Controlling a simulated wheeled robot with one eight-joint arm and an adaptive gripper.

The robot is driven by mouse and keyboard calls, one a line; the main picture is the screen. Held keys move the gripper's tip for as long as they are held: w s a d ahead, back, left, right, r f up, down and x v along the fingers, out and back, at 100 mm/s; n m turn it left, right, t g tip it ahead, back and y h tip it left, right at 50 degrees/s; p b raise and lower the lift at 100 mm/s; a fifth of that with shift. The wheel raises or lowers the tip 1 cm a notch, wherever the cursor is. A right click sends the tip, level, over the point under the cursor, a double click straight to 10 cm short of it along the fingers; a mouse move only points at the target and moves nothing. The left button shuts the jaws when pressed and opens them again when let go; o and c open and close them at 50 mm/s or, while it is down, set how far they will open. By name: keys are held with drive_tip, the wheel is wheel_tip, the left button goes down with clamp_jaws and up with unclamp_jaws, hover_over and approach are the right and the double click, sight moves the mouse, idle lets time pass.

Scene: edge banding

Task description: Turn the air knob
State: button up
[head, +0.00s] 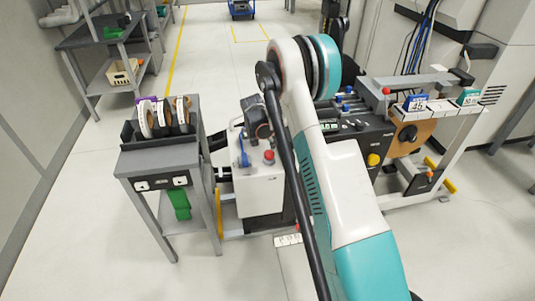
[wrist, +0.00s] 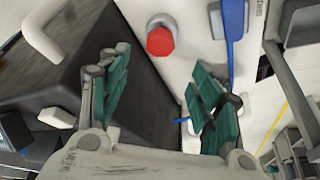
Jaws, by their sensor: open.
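A round red knob (head: 269,156) sits on top of the white cabinet (head: 258,188) in the head view. It also shows in the wrist view (wrist: 160,40), beyond the fingertips and near the top. A blue lever-like part (head: 243,152) is beside it, and shows in the wrist view (wrist: 234,35) to the right of the red knob. No label tells which one is the air knob. My gripper (wrist: 163,88) is open, with green-padded fingers and nothing between them. In the head view its dark wrist end is above the cabinet, and the fingertips are hard to make out.
A grey stand (head: 158,163) with several banding rolls is left of the cabinet. The machine to the right carries a yellow knob (head: 373,159) and a brown roll (head: 408,137). Shelves (head: 108,55) stand at the back left. The floor behind the stand is clear.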

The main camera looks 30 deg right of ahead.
sight(269, 153)
drive_tip(key=b+x, duration=0.3)
drive_tip(key=x, duration=0.7)
drive_tip(key=shift+f, duration=0.3)
drive_tip(key=shift+c, duration=0.3)
drive_tip(key=c, duration=1)
